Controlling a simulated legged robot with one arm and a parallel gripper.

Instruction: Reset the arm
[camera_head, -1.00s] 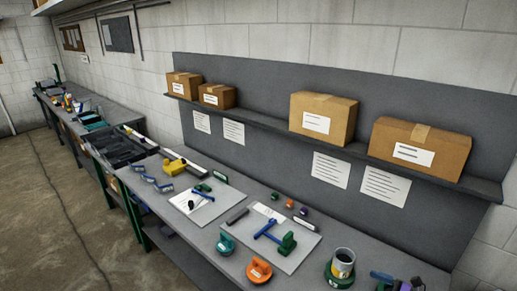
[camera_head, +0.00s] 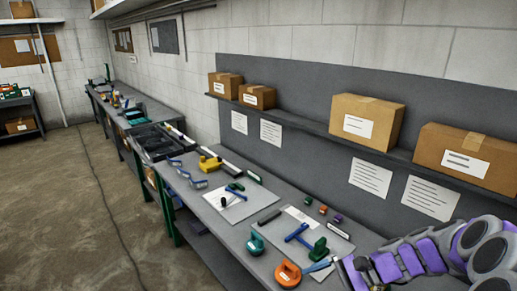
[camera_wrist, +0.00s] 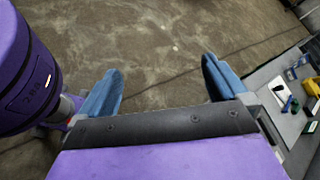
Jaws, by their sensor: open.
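My gripper (camera_wrist: 161,65) is open in the wrist view, its two blue fingers spread wide apart with nothing between them. Bare concrete floor lies beyond the fingers. In the head view my purple and grey arm enters at the lower right, over the near right end of the workbench (camera_head: 232,222). A blue finger shows beside the orange suction-cup-like tool (camera_head: 288,274); I cannot tell the gap between them. My arm hides the near right part of the bench.
White sheets with tools lie on the bench, including a blue T-shaped tool (camera_head: 299,233) and a yellow tool (camera_head: 209,163). Cardboard boxes (camera_head: 366,120) stand on the wall shelf (camera_head: 310,127). Open floor (camera_head: 60,215) lies to the left.

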